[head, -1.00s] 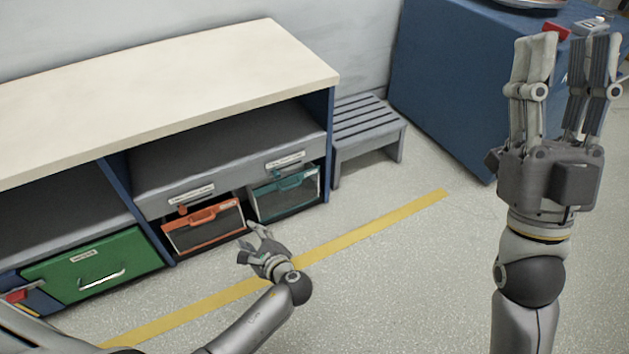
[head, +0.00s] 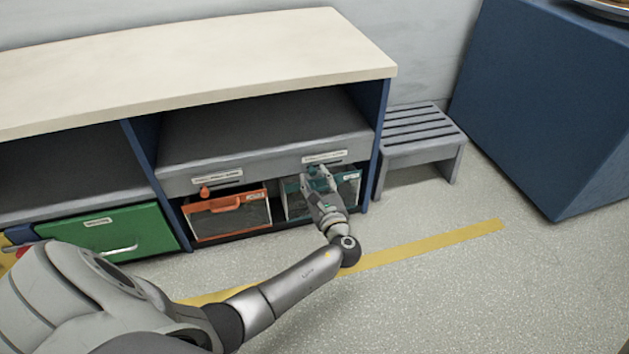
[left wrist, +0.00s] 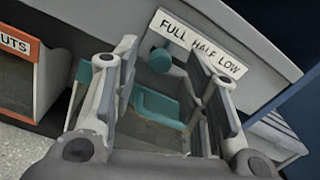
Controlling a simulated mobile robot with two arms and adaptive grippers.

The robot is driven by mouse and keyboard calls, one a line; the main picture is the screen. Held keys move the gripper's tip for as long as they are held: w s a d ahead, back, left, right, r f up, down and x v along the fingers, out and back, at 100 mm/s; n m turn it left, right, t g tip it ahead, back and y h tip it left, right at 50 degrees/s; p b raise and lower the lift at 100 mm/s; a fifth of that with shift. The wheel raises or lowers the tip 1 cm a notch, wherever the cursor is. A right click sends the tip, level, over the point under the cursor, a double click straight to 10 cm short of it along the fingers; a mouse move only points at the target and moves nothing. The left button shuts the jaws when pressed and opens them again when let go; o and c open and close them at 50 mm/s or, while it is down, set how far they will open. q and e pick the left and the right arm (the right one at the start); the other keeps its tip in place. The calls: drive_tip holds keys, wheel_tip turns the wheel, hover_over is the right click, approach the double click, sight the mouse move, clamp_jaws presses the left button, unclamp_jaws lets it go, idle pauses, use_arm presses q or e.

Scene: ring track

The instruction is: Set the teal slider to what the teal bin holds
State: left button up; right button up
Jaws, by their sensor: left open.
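The teal slider knob (left wrist: 160,60) is on the grey shelf front, under the word FULL at the left end of the label (left wrist: 203,46) reading FULL, HALF, LOW. My left gripper (head: 317,181) is open in front of the teal bin (head: 349,190). In the left wrist view its fingers (left wrist: 160,52) stand either side of the knob, with gaps; I cannot tell any contact. The teal bin's handle (left wrist: 157,106) shows below the knob, between the fingers. The bin's front is dark, and I cannot make out its contents. My right gripper is out of view.
An orange bin (head: 232,220) with its own orange slider knob (head: 204,191) is to the left. A green drawer (head: 105,232) is farther left. A grey slatted bench (head: 420,150) and a blue block (head: 545,95) stand to the right. The floor in front is clear.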

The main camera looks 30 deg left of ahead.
use_arm(q)
drive_tip(key=shift+b+x, duration=0.4)
drive_tip(key=shift+x, duration=0.8)
clamp_jaws()
